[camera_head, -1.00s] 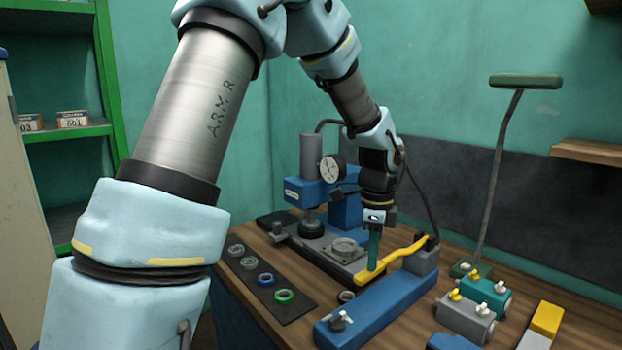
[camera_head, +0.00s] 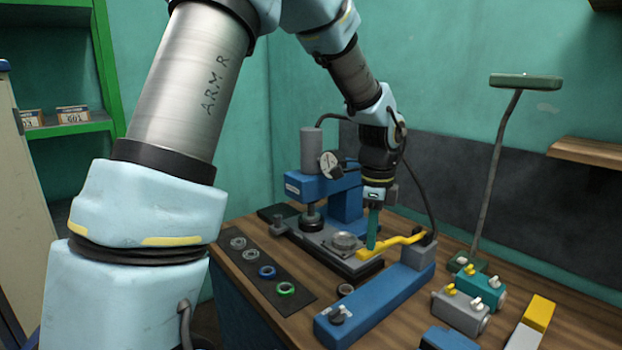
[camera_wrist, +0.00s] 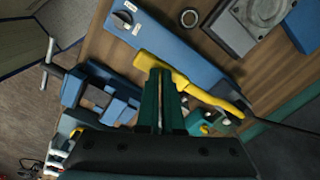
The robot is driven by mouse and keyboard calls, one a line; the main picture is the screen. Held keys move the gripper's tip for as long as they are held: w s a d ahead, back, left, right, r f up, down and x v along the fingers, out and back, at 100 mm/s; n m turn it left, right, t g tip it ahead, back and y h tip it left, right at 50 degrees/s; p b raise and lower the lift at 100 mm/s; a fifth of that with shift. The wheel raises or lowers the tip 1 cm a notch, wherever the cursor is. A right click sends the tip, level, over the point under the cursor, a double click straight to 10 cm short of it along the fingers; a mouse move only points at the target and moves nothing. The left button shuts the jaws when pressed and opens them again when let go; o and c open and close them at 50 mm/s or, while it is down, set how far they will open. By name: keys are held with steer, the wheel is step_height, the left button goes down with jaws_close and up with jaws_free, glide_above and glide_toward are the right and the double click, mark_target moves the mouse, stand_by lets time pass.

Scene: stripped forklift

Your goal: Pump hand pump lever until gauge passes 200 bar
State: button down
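The yellow hand pump lever (camera_head: 395,243) rises only slightly from its pivot on the blue hand pump (camera_head: 378,300). My gripper (camera_head: 371,246) points down at the lever's free end, its teal fingers close together on the handle. The wrist view shows the fingers (camera_wrist: 160,78) overlapping the lever (camera_wrist: 205,93) near its end; the exact contact is partly hidden. The round white gauge (camera_head: 331,165) is on the blue press (camera_head: 345,195) behind. Its dial is visible, but its reading is too small to tell. The pump's knob (camera_wrist: 122,18) is at the far end of its body.
A dark mat (camera_head: 262,268) with several rings lies at the left. A grey valve block (camera_head: 461,312) and a teal valve block (camera_head: 482,289) stand right of the pump. A tall handled rod (camera_head: 497,175) stands behind them. A loose ring (camera_head: 346,289) lies beside the pump.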

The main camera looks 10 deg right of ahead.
step_height(320, 180, down, 7)
steer(key=b, duration=0.4)
step_height(320, 180, up, 6)
steer(key=p, duration=0.5)
steer(key=shift+f+p, duration=0.1)
steer(key=shift+p, duration=0.3)
step_height(320, 180, up, 10)
steer(key=shift+f, duration=0.15)
steer(key=s+a+f+n+b, duration=0.1)
steer(key=a+f+n+b, duration=0.1)
steer(key=a+f+n, duration=0.2)
steer(key=s+a+f+n+t+b, duration=0.1)
steer(key=a+f+n, duration=0.4)
steer(key=a+n, duration=0.6)
steer(key=s+a+f+n+b, duration=0.2)
steer(key=a+n, duration=0.6)
steer(key=a, duration=0.7)
step_height(320, 180, down, 3)
steer(key=shift+r+t+b, duration=0.1)
steer(key=shift+t+b, duration=0.2)
steer(key=shift+b, duration=0.15)
steer(key=c, duration=1.6)
jaws_free()
steer(key=shift+w+a, duration=0.1)
